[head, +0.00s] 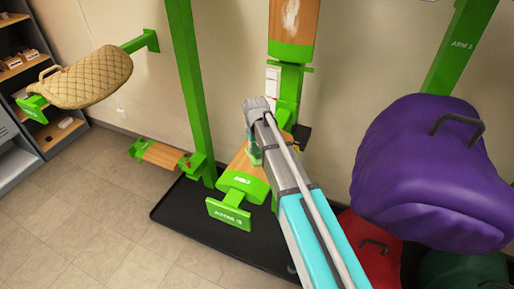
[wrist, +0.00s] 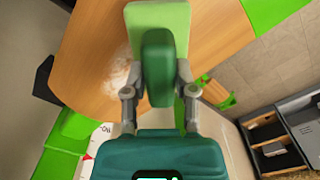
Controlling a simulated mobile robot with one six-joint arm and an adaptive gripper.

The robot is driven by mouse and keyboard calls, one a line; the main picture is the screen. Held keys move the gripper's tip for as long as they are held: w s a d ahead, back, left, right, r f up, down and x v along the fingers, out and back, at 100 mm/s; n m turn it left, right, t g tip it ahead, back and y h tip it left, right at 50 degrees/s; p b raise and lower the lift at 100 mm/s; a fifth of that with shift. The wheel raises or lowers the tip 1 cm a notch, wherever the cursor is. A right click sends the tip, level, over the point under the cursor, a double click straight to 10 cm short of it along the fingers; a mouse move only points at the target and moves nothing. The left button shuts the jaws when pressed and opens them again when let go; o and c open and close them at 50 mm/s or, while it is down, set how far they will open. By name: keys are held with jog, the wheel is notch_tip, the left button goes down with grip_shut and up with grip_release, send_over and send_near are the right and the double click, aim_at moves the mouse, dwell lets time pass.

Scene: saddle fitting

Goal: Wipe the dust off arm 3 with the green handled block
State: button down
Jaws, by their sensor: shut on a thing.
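Arm 3 (head: 241,187) is a low wooden rest with a green end and a sign that seems to read ARM 3. Its wooden top (wrist: 90,50) fills much of the wrist view. A pale dust patch (wrist: 120,75) shows there, left of the block and partly behind a finger. My gripper (wrist: 157,92) is shut on the dark green handle of the green handled block (wrist: 158,15), whose light green body lies over the wood. In the head view the block (head: 254,156) is partly hidden under my gripper (head: 254,140). I cannot tell whether it touches the wood.
A purple saddle (head: 425,165) bulks at the right, with a red one (head: 365,255) below. Another wooden rest (head: 293,25) with a white patch hangs above arm 3. A green post (head: 190,80) stands left of it. A quilted saddle (head: 85,80) is far left. Floor at left is clear.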

jog(key=shift+s+a+f, duration=0.1)
jog(key=shift+s+a, duration=0.1)
jog(key=shift+s, duration=0.5)
jog(key=shift+s+a, duration=0.2)
jog(key=shift+s, duration=0.5)
jog(key=shift+w, duration=0.15)
jog(key=shift+w+d, duration=0.3)
jog(key=shift+w, duration=0.5)
jog(key=shift+w+d, duration=0.3)
jog(key=shift+w, duration=0.5)
jog(key=shift+w+d, duration=0.3)
jog(key=shift+w, duration=0.6)
jog(key=shift+w+d, duration=0.3)
jog(key=shift+w, duration=0.55)
jog(key=shift+w+d, duration=0.3)
jog(key=shift+w, duration=0.5)
jog(key=shift+w+d, duration=0.3)
jog(key=shift+w, duration=0.45)
jog(key=shift+w, duration=0.2)
